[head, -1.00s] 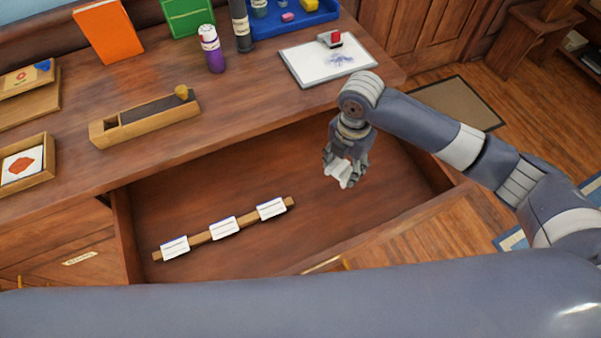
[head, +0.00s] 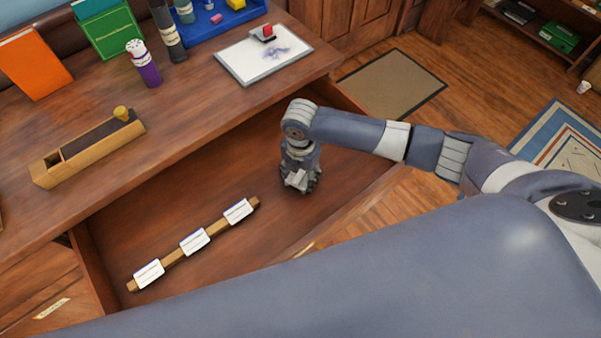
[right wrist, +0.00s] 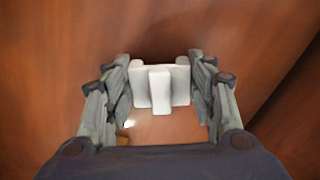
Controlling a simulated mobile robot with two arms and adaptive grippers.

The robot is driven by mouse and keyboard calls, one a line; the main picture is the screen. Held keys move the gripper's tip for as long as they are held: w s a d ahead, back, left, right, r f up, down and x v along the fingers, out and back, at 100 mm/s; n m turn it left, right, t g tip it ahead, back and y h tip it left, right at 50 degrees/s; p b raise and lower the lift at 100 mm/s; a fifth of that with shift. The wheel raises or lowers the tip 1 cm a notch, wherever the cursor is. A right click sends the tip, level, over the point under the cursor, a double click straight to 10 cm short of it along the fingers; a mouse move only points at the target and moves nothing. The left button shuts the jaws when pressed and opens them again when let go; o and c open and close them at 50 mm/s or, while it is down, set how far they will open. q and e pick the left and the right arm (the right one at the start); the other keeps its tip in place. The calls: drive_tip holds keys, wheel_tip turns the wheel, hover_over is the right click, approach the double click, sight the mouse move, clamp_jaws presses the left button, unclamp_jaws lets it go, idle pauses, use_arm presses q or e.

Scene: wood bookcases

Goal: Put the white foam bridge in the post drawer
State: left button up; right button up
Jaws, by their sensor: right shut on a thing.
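The white foam bridge (right wrist: 160,88) is between the fingers of my right gripper (right wrist: 160,90), which is shut on it. In the head view the right gripper (head: 299,181) hangs inside the open drawer (head: 270,210), in its right half, with a bit of the white bridge (head: 297,178) showing. I cannot tell whether the bridge touches the drawer floor. In the left part of the drawer lies a wooden strip (head: 172,258) with white cards on it. My left gripper is not in view.
On the desktop above the drawer are a long wooden box (head: 90,150), a purple bottle (head: 146,68), a whiteboard (head: 262,56), a blue tray (head: 205,28), and orange (head: 34,65) and green (head: 108,30) upright items. The drawer floor between the strip and my gripper is clear.

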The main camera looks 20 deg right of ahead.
sight(301, 174)
drive_tip(key=o, duration=0.7)
drive_tip(key=shift+f, duration=0.1)
wheel_tip(301, 174, up, 12)
drive_tip(key=shift+r+p, duration=0.2)
drive_tip(key=shift+p, duration=0.1)
idle(0.4)
